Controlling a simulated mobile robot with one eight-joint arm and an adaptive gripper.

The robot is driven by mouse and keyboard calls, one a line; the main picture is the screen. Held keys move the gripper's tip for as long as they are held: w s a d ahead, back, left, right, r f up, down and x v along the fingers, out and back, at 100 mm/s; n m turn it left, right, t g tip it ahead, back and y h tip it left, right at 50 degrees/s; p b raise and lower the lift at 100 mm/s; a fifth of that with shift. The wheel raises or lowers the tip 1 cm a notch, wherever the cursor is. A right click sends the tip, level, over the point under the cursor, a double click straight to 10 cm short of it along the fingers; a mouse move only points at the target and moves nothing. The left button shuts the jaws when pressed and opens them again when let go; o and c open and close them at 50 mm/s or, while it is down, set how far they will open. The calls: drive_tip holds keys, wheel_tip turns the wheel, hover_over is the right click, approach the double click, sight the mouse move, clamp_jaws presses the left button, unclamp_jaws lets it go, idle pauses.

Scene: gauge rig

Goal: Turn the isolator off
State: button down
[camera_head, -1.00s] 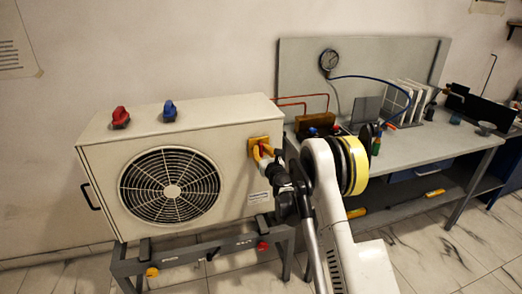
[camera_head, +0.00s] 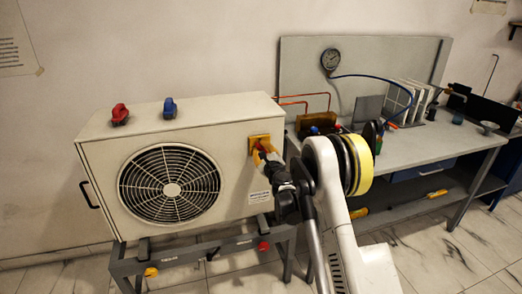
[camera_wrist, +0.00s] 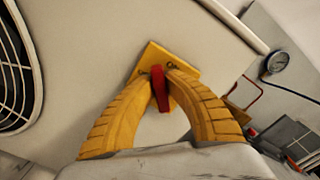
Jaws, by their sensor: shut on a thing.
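The isolator (camera_head: 254,141) is a yellow square plate on the front of the beige condenser unit (camera_head: 230,180), near its right end. Its red handle (camera_wrist: 159,88) shows in the wrist view, tilted slightly from upright on the yellow plate (camera_wrist: 148,56). My gripper (camera_head: 262,150) is at the isolator, and in the wrist view its yellow ribbed fingers (camera_wrist: 164,75) are shut on the red handle from both sides. The fingers hide part of the plate.
A red valve cap (camera_head: 120,114) and a blue one (camera_head: 169,108) stand on top of the unit. A workbench (camera_head: 430,147) with a gauge (camera_head: 331,60), copper pipes and racks is at the right. A fan grille (camera_head: 169,185) fills the unit's front left of the isolator.

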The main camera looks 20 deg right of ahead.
drive_tip(key=n+b, duration=0.1)
drive_tip(key=n, duration=0.3)
drive_tip(key=shift+a+f+n, duration=0.1)
drive_tip(key=shift+f+n, duration=0.05)
drive_tip(key=shift+n, duration=0.15)
drive_tip(key=n, duration=0.4)
drive_tip(key=shift+f+n+b, duration=0.15)
drive_tip(key=shift+n+b, duration=0.15)
drive_tip(key=shift+n, duration=0.1)
drive_tip(key=c, duration=1.4)
unclamp_jaws()
drive_tip(key=shift+s, duration=0.1)
drive_tip(key=s, duration=1.1)
drive_tip(key=shift+s, duration=0.4)
